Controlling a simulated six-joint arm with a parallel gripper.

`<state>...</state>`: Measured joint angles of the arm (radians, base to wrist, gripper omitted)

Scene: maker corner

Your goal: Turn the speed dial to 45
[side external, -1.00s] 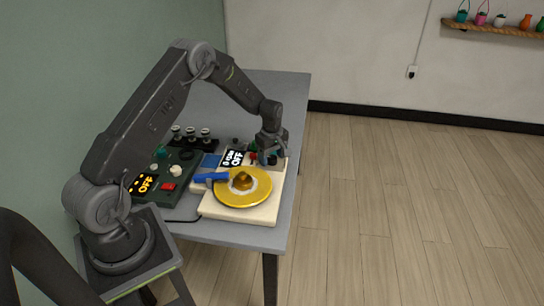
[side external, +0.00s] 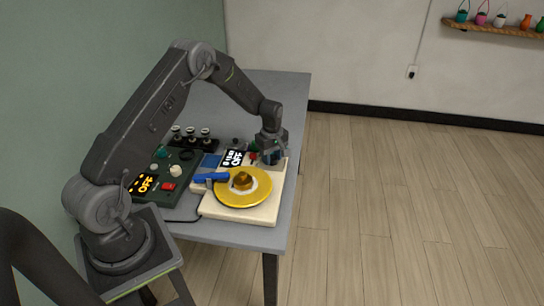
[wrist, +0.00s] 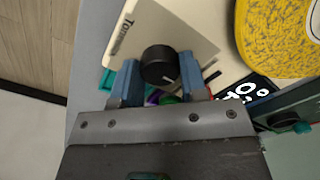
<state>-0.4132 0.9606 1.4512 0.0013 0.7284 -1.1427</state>
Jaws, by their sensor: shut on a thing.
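The black round dial (wrist: 160,65) with a white pointer line stands on the cream machine base (wrist: 190,30). My gripper (wrist: 158,78) has its blue fingers on either side of the dial and is shut on it. In the side view my gripper (side external: 270,159) is low at the far right corner of the base and hides the dial. A dark display (side external: 234,158) on the base shows OFF in white. A yellow disc (side external: 243,187) lies on the base. I cannot read the dial's scale.
A blue arm or clamp (side external: 210,177) reaches over the disc's left edge. A dark green control box (side external: 167,180) with an orange OFF display and red switch stands left. Several small jars (side external: 190,134) stand behind. The table's right edge is close to my gripper.

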